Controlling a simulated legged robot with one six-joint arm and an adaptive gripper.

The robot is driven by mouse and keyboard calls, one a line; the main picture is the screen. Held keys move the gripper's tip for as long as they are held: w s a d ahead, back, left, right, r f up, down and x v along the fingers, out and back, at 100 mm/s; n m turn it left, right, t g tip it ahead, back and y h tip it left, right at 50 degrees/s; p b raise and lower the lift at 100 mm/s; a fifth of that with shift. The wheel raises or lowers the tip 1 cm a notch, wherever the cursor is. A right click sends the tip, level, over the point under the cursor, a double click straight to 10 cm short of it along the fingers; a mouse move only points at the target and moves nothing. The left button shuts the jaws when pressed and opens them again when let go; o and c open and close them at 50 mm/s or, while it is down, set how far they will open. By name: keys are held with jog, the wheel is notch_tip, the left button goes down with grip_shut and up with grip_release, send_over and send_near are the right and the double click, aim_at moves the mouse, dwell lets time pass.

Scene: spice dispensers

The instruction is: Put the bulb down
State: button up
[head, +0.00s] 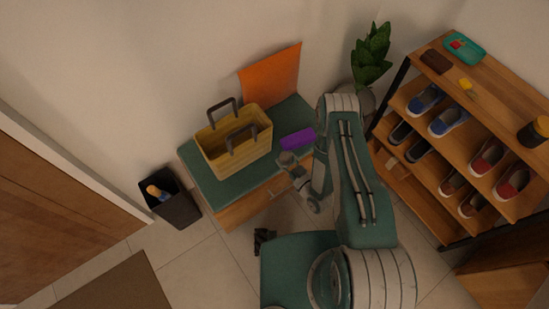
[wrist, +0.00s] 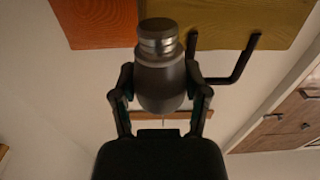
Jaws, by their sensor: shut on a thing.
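A grey bulb (wrist: 162,85) with a shiny metal screw base is held between the two dark fingers of my gripper (wrist: 160,98) in the wrist view. The fingers press on its rounded body, and its base points away from my wrist. In the head view my gripper (head: 286,160) is over the front right part of the green-topped bench (head: 206,184), near a purple object (head: 298,138). The bulb is too small there to make out clearly. I cannot tell how high it is above the bench.
A yellow basket (head: 238,151) with dark handles stands on the bench. An orange panel (head: 271,75) leans behind it. A black bin (head: 178,208) stands left of the bench. A plant (head: 371,58) and a wooden shoe rack (head: 490,95) are at the right.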

jog(key=w+a+f, duration=0.1)
jog(key=f, duration=0.1)
jog(key=w+a+f, duration=0.1)
jog(key=w+f, duration=0.1)
jog(key=w+a+f, duration=0.1)
jog(key=w+f, duration=0.1)
jog(key=shift+a, duration=0.2)
jog(key=shift+w+a+f, duration=0.1)
jog(key=shift+w+f, duration=0.1)
jog(key=shift+f, duration=0.75)
jog(key=shift+w+a+f, duration=0.1)
jog(key=shift+w+f, duration=0.05)
jog(key=shift+f, duration=0.8)
jog(key=o, duration=1.1)
jog(key=shift+c, duration=0.2)
